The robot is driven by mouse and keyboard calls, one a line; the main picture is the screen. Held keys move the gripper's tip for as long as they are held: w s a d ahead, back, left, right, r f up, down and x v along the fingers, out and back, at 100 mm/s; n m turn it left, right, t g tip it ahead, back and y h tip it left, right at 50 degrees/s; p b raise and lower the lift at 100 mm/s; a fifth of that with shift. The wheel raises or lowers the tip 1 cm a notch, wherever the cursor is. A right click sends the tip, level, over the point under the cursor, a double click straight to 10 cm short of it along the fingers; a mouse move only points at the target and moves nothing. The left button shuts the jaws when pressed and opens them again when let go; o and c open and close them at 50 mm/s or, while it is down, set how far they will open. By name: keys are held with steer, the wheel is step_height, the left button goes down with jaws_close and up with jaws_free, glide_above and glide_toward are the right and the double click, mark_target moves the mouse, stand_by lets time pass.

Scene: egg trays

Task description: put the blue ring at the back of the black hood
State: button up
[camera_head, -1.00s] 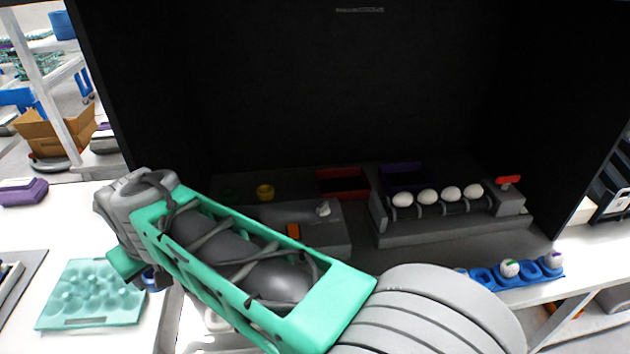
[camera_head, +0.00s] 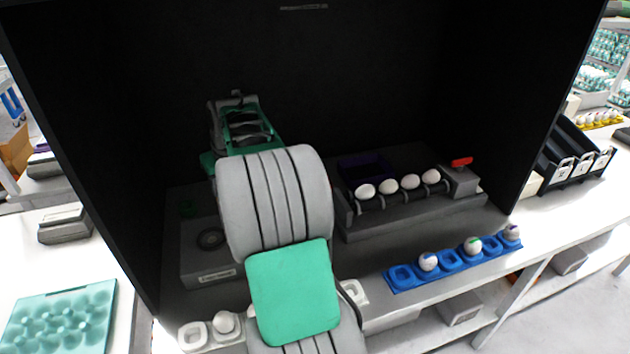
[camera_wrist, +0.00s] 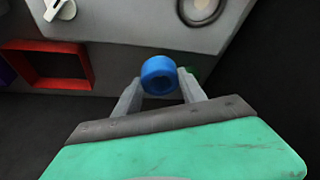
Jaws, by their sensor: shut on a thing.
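The blue ring (camera_wrist: 159,75) is between the fingertips of my gripper (camera_wrist: 158,84) in the wrist view. My gripper is shut on it. In the head view my arm reaches into the black hood (camera_head: 390,80), with the wrist far in at the left. The fingers and the ring are hidden there. In the wrist view the ring shows against the grey box and dark floor; its height above the floor is unclear.
A red square frame (camera_wrist: 86,67) lies near the grey box (camera_wrist: 125,25). In the head view, a purple tray (camera_head: 362,167) and a roller stand (camera_head: 410,215) with several eggs are right of my arm. A blue egg strip (camera_head: 402,278) lies along the front edge.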

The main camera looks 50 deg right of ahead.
steer(key=w+d+f+p, duration=0.1)
steer(key=d+f, duration=0.2)
steer(key=d, duration=0.1)
steer(key=w+d+f+p, duration=0.1)
steer(key=d+f, duration=0.2)
steer(key=d, duration=0.2)
steer(key=w+d+f+p, duration=0.1)
steer(key=d+f+p, duration=0.1)
steer(key=d, duration=0.3)
steer(key=shift+x, duration=0.9)
step_height(320, 180, down, 4)
steer(key=shift+r+p, duration=0.25)
steer(key=shift+p, duration=0.1)
steer(key=shift+f, duration=0.1)
steer(key=o, duration=1.5)
